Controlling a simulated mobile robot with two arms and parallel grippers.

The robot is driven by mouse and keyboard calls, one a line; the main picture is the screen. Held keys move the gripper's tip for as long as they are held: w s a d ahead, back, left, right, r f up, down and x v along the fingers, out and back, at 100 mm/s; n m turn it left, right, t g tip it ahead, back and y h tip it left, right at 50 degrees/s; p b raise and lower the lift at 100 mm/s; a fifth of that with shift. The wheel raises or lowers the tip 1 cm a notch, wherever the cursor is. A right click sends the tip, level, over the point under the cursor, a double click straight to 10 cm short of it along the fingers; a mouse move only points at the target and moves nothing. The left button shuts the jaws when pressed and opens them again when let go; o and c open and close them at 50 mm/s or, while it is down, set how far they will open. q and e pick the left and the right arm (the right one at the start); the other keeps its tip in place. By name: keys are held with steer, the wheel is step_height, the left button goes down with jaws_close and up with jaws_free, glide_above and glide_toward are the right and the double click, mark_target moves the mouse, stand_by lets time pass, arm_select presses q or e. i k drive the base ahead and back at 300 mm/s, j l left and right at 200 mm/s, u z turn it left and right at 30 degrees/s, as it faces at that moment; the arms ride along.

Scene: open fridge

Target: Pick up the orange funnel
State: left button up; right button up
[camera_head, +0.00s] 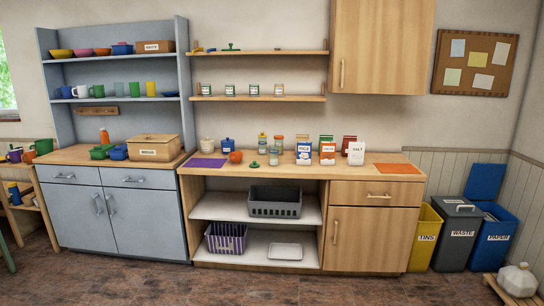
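No thing in the head view is clearly a funnel at this size. A small rounded orange object (236,157) sits on the wooden counter, just right of the purple mat; I cannot tell its exact shape. Neither of my grippers is in view.
The wooden counter (315,171) holds a purple mat (207,163), an orange mat (397,169), jars and several boxes. The blue-grey cabinet (148,225) stands left, bins (455,237) right. Floor in front is clear.

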mark_target(236, 158)
steer(key=i+j, duration=0.2)
steer(key=i, duration=0.3)
steer(key=i+j, duration=0.25)
steer(key=i, duration=0.3)
steer(key=i+j+z, duration=0.1)
steer(key=i, duration=0.4)
steer(key=j, duration=0.1)
